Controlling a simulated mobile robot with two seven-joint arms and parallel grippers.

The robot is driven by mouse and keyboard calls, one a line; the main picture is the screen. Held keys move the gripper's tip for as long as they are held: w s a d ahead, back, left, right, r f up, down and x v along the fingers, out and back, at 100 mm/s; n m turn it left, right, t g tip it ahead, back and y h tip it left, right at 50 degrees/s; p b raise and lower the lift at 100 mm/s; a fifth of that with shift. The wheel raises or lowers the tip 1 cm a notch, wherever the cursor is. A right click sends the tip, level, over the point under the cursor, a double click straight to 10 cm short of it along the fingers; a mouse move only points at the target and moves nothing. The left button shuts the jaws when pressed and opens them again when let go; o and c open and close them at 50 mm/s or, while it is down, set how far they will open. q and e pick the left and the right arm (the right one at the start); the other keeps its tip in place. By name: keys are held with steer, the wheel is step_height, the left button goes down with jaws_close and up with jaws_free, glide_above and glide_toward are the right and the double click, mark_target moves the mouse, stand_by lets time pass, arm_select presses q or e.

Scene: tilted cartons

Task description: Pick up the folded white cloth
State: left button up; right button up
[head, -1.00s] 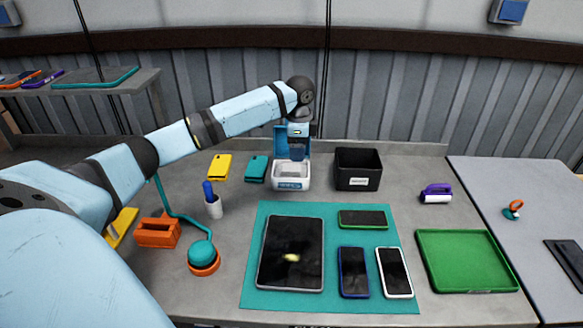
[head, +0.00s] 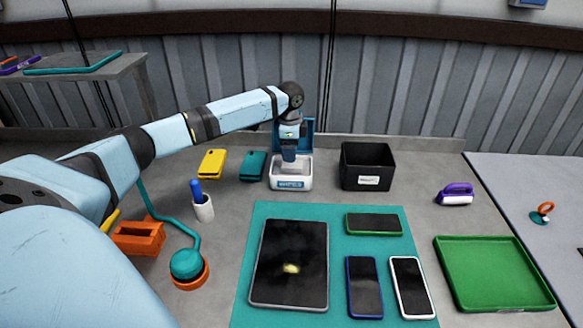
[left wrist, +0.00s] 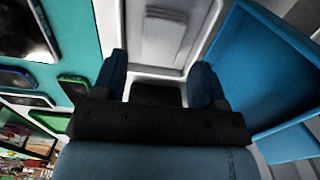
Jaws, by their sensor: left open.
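The folded white cloth (left wrist: 168,38) lies in the open white box (head: 290,184), which has a blue lid (head: 307,135) raised behind it. In the left wrist view the cloth shows as pale, layered folds between the box walls. My left gripper (head: 289,158) points down over the box opening, its fingertips at about the rim. In the left wrist view its two blue fingers (left wrist: 162,72) stand apart, with the cloth ahead of them and nothing seen between them. Whether they touch the cloth I cannot tell. My right gripper is in no view.
A black bin (head: 367,168) stands just right of the box. A teal case (head: 253,166) and a yellow case (head: 212,164) lie to its left. A teal mat (head: 340,228) with a tablet and several phones is in front. A green tray (head: 494,272) lies at right.

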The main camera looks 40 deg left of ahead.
mark_target(290, 164)
arm_select(q)
step_height(290, 164, down, 6)
steer(key=shift+w+a+r, duration=0.1)
steer(key=shift+r, duration=0.05)
steer(key=shift+c, duration=0.2)
steer(key=c, duration=0.6)
